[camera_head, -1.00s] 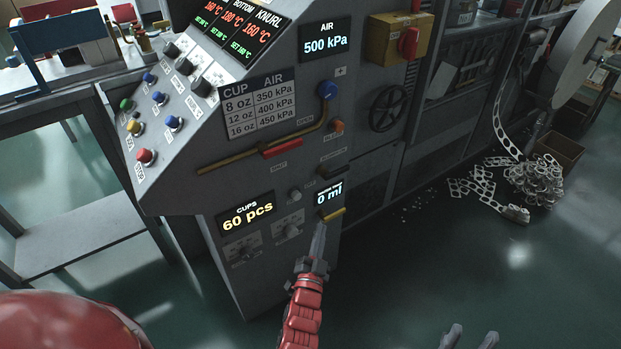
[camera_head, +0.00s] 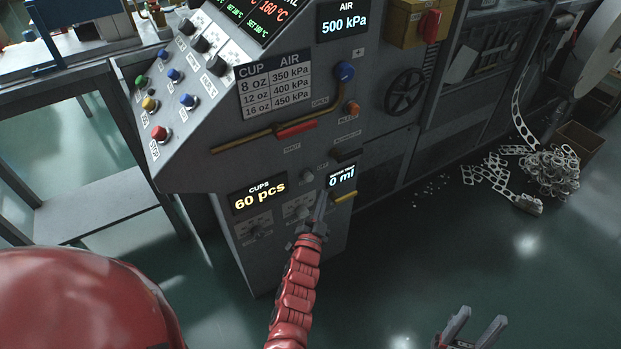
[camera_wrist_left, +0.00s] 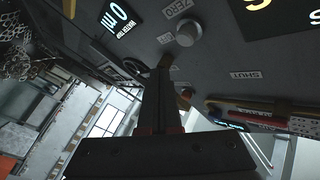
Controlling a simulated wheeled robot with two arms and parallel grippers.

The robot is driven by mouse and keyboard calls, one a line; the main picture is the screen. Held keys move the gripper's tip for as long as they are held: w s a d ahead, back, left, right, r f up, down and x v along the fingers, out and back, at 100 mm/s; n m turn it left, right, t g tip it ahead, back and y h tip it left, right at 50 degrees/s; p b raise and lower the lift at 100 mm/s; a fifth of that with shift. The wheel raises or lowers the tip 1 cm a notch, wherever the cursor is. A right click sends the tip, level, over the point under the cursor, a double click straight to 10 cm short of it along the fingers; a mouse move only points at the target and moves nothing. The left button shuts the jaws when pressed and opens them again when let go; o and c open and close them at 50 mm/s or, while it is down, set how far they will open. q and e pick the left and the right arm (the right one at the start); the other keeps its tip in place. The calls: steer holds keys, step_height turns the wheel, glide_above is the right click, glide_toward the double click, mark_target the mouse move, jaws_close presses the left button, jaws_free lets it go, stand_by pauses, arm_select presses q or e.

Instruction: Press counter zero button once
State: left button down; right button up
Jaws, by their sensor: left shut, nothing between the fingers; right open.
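The cups counter display (camera_head: 258,197) on the lower machine panel reads 60 pcs. The round grey zero button (camera_head: 307,176) sticks out to its right. In the left wrist view the button (camera_wrist_left: 188,34) stands beside its ZERO label (camera_wrist_left: 178,8). My left gripper (camera_head: 321,198) is shut and empty, with its tips just below and right of the button. In the left wrist view the fingertips (camera_wrist_left: 165,62) appear close beneath the button; I cannot tell whether they touch. My right gripper (camera_head: 477,322) is open and empty, low at the right.
Scrap strips (camera_head: 550,172) lie on the floor at right.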

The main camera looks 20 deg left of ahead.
mark_target(309, 178)
arm_select(q)
steer(key=w+a, duration=0.2)
steer(key=a, duration=0.1)
steer(key=shift+w, duration=0.15)
stand_by(2.0)
steer(key=shift+w+a+b, duration=0.25)
steer(key=shift+b, duration=0.05)
steer(key=shift+w+a, duration=0.3)
steer(key=shift+a, duration=0.1)
stand_by(0.9)
steer(key=shift+s+d, duration=0.6)
steer(key=shift+d, duration=0.1)
